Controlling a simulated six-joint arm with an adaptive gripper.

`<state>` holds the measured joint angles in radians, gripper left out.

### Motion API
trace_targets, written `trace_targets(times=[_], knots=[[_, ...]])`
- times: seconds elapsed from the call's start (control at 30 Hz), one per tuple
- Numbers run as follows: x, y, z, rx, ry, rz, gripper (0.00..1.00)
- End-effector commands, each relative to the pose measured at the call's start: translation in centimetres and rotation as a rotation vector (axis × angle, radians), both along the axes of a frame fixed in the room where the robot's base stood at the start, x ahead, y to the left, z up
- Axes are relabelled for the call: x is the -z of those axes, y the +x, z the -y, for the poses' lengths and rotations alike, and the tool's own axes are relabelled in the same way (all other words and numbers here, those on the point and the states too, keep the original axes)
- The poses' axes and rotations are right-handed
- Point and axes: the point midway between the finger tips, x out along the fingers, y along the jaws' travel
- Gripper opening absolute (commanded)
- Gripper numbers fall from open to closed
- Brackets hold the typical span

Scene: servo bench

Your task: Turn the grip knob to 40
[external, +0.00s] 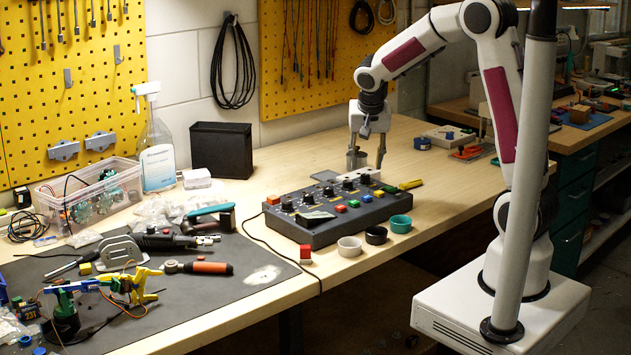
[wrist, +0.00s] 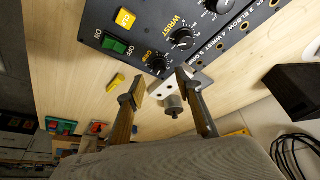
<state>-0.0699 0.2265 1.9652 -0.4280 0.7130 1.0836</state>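In the wrist view the knob lies just beyond the gap between the fingertips. In the external view my gripper (external: 367,164) points down at the box's far right end. I cannot tell its exact height above the knob.
The wrist knob (wrist: 184,39) and a green switch (wrist: 116,46) sit close to the grip knob. A white block with a metal cylinder (wrist: 174,103) is close to the fingers. Three small cups (external: 375,235) stand before the box. A yellow piece (external: 411,184) lies beside it.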

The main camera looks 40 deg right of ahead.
Motion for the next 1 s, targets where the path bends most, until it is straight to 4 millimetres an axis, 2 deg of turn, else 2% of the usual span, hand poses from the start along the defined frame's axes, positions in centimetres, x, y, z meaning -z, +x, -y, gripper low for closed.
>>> trace_targets(times=[0.1,0.33,0.8,0.83,0.93,1.0], knots=[[1.4,0.3,0.4,0.000,-0.001,-0.004,0.35],[3.3,1.0,0.9,0.001,-0.001,-0.002,0.35],[4.0,1.2,1.1,0.000,0.000,0.000,0.35],[4.0,1.2,1.1,0.000,0.000,0.000,0.30],[3.9,1.2,1.1,0.000,0.000,0.000,0.04],[3.9,1.2,1.1,0.000,0.000,0.000,0.00]])
